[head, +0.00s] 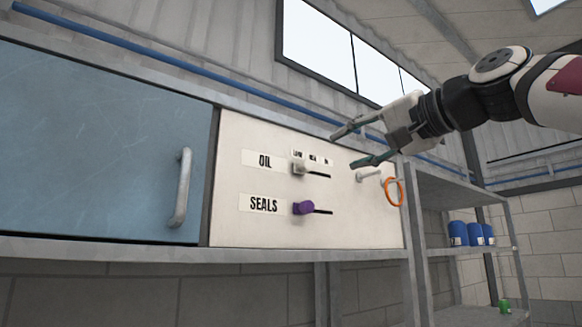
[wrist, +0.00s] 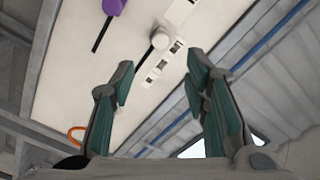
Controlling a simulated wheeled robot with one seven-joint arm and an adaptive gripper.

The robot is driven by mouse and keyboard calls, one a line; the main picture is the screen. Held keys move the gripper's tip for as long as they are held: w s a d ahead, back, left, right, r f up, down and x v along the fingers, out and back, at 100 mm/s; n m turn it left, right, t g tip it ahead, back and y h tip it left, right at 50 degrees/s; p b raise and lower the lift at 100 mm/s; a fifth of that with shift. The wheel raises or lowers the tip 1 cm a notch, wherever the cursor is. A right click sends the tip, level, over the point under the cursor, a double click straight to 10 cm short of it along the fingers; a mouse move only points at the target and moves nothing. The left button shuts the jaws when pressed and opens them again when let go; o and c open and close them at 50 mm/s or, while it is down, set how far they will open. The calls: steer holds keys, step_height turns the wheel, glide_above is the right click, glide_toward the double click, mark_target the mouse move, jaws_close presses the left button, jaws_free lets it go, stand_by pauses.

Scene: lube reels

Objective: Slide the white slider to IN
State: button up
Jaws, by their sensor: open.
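The white slider (head: 299,168) is a pale knob at the left end of a dark slot in the cream panel (head: 235,225), next to the OIL label (head: 264,161). Small position labels sit above the slot, too small to read surely. In the wrist view the white slider (wrist: 160,40) shows beyond the fingers, near the label strip (wrist: 163,63). My gripper (head: 355,147) is open and empty, in front of the panel, right of the slider and apart from it. Its two green-padded fingers (wrist: 160,85) are spread wide in the wrist view.
A purple slider (head: 304,208) sits below, beside the SEALS label (head: 264,205). An orange ring (head: 394,192) hangs at the panel's right near a white peg (head: 368,176). A blue door (head: 90,150) with a handle (head: 182,188) is left. Shelves with blue drums (head: 470,234) stand right.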

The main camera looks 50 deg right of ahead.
mark_target(309, 165)
steer(key=p+x, duration=0.2)
steer(key=x, duration=1.1)
steer(key=shift+w+d, duration=0.15)
steer(key=shift+w, duration=0.2)
jaws_close()
